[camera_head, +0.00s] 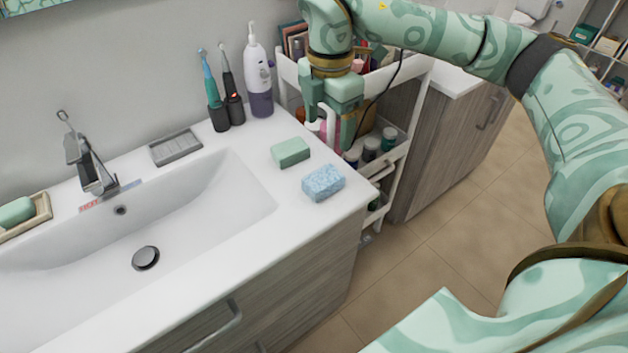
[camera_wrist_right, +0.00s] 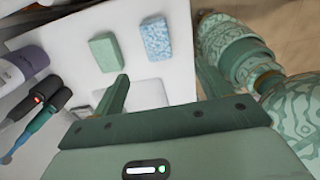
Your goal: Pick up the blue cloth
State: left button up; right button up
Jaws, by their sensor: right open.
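The blue cloth (camera_head: 323,183) is a light blue, speckled, block-like bundle. It lies on the white counter near its right front corner, right of the sink basin. In the right wrist view the blue cloth (camera_wrist_right: 156,40) is beyond the fingertips, toward the top of the picture. My right gripper (camera_head: 326,122) is above the right end of the counter, by the cart, behind the cloth and apart from it. In the right wrist view its two fingers (camera_wrist_right: 161,70) are spread with nothing held between them. My left gripper is not in view.
A green block (camera_head: 290,152) lies close to the cloth, and it also shows in the right wrist view (camera_wrist_right: 103,52). A purple-and-white bottle (camera_head: 258,80) and toothbrushes (camera_head: 215,105) stand behind. A white cart (camera_head: 400,150) with bottles stands right of the counter. The counter before the cloth is clear.

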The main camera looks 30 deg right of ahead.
jog(key=b, duration=0.2)
send_over(323, 177)
jog(key=f, duration=1)
jog(key=shift+s+d, duration=0.1)
jog(key=shift+s, duration=0.2)
jog(key=f, duration=0.2)
jog(key=f+b, duration=0.2)
jog(key=f, duration=0.1)
jog(key=shift+w+f, duration=0.3)
jog(key=shift+w, duration=0.05)
jog(key=shift+r, duration=0.1)
jog(key=shift+c, duration=0.3)
jog(key=c, duration=1)
